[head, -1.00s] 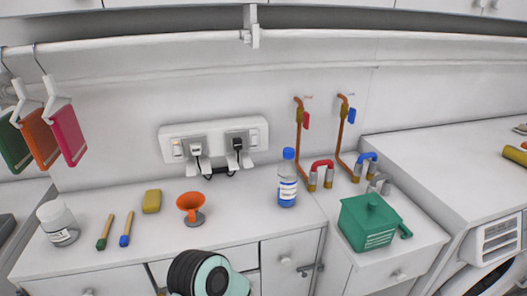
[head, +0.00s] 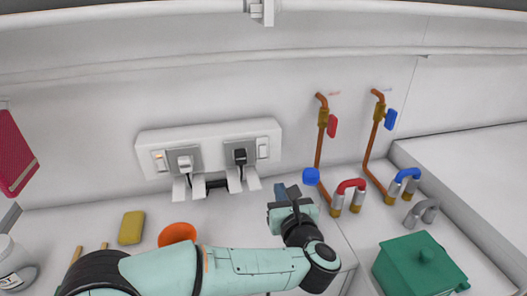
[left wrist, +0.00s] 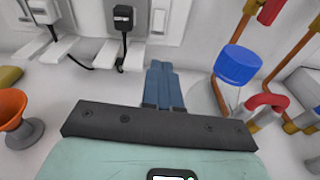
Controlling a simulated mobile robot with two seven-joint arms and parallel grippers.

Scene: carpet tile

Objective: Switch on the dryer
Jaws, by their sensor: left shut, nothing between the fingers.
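A white socket panel (head: 210,148) is on the back wall, holding a white plug (head: 185,163) and a black plug (head: 240,156). A left rocker switch (head: 160,160) shows a small orange mark; a right rocker switch (head: 262,149) sits beside the black plug. My left gripper (head: 280,190) is shut and empty, below and right of the panel, apart from it. Its blue fingers show in the left wrist view (left wrist: 163,78), right of the black plug (left wrist: 124,18). The top of a white appliance (head: 470,150) shows at the right; its front is out of view. My right gripper is not in view.
A blue-capped bottle (head: 311,176) stands just right of the gripper, partly hidden. Copper pipes (head: 320,145) with red and blue valves are farther right. A green box (head: 420,265), an orange cup (head: 177,233) and a yellow sponge (head: 131,227) are on the counter.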

